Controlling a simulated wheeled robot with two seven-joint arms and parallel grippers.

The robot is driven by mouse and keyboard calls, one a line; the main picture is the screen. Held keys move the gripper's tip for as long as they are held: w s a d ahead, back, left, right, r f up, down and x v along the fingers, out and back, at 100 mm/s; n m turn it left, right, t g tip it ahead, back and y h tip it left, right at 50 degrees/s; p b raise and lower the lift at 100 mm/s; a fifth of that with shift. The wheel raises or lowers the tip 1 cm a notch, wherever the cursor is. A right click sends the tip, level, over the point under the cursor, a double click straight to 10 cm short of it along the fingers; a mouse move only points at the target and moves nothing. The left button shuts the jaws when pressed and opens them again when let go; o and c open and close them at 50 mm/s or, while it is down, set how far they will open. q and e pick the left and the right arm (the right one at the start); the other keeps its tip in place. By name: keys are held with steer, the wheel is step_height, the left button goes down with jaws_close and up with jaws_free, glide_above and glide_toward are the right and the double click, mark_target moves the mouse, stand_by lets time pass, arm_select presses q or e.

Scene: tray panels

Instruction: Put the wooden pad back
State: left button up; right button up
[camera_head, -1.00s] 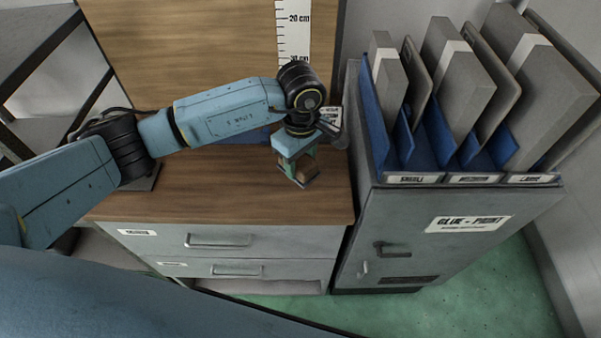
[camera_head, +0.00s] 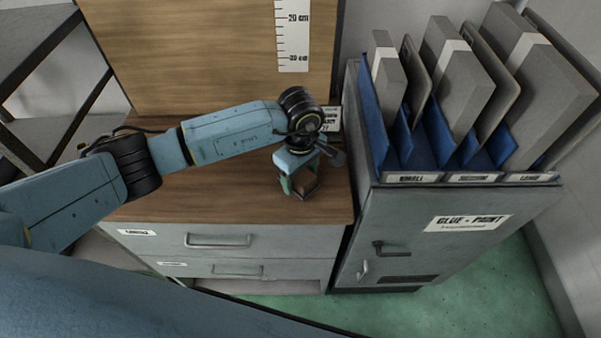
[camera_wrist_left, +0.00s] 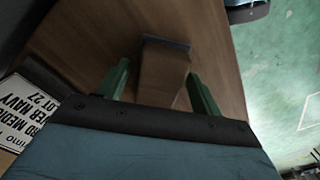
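The brown wooden pad (camera_wrist_left: 162,76) is a small block with a grey-blue layer at its far end. It lies between the two green fingers of my left gripper (camera_wrist_left: 160,84) in the left wrist view. The right finger looks close against it; a narrow dark strip shows at the left finger, so I cannot tell whether the fingers press on it. In the head view my left gripper (camera_head: 302,188) points down over the front right of the wooden worktop (camera_head: 215,188). The pad is partly hidden there between the fingers. My right gripper is out of view.
A grey cabinet (camera_head: 420,252) with upright boards (camera_head: 455,85) in blue slots stands close to the right. A wooden back panel (camera_head: 190,55) with a white ruler strip (camera_head: 293,35) rises behind. A printed label (camera_head: 333,120) stands behind the gripper. The worktop's left part looks clear.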

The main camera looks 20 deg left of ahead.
mark_target(301, 174)
arm_select(q)
steer(key=shift+r, duration=0.15)
steer(key=shift+r, duration=0.3)
step_height(301, 174, up, 12)
steer(key=shift+f+b, duration=0.25)
steer(key=shift+b, duration=0.2)
stand_by(1.2)
